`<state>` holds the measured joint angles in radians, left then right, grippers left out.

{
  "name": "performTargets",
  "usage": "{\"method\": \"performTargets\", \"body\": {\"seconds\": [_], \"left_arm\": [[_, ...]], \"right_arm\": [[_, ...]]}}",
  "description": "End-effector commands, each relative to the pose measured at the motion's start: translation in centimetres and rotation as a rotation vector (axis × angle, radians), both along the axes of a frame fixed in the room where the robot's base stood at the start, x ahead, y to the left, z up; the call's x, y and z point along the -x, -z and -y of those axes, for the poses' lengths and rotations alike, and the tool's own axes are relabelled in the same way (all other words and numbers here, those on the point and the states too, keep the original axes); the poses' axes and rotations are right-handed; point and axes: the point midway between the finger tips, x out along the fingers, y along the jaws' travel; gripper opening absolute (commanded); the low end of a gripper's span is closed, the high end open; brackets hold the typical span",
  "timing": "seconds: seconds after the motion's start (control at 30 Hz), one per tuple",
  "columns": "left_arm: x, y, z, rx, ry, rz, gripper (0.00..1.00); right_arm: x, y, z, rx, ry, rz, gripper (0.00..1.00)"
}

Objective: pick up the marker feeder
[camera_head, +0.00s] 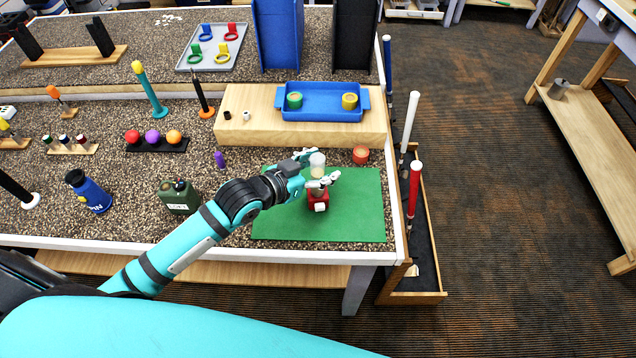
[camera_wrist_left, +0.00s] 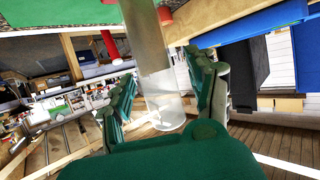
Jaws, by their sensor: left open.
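The marker feeder (camera_head: 318,198), as I take it, stands upright on the green mat (camera_head: 360,215). It has a red base with a white part in front and a clear, whitish cylinder on top. My left gripper (camera_head: 322,167) is open, with its fingers on either side of the upper cylinder. In the left wrist view, the grey and clear tube (camera_wrist_left: 160,90) lies between the open fingers of my left gripper (camera_wrist_left: 163,76). I cannot tell whether the fingers touch it. My right gripper is not in view.
Behind the mat is a wooden block (camera_head: 240,129) with a blue tray (camera_head: 322,114) holding green and yellow jars. A green can (camera_head: 180,197) and a blue bottle (camera_head: 90,191) stand left. The mat's right side is clear.

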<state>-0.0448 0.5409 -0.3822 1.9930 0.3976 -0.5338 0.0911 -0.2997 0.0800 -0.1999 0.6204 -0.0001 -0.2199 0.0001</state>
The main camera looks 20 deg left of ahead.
Motion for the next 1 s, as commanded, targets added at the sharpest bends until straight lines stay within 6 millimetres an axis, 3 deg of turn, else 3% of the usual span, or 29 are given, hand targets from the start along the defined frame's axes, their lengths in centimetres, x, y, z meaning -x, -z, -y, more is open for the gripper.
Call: {"method": "performTargets", "body": {"seconds": [0.13, 0.57, 1.0], "left_arm": [[0.03, 0.02, -0.01, 0.0, 0.0, 0.0, 0.57], [0.05, 0.0, -0.02, 0.001, 0.0, 0.0, 0.01], [0.05, -0.08, 0.01, 0.002, 0.001, 0.001, 0.0]], "right_arm": [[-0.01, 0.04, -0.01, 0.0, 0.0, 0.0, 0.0], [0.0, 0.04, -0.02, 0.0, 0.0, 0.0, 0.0], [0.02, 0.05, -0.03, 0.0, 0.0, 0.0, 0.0]]}}
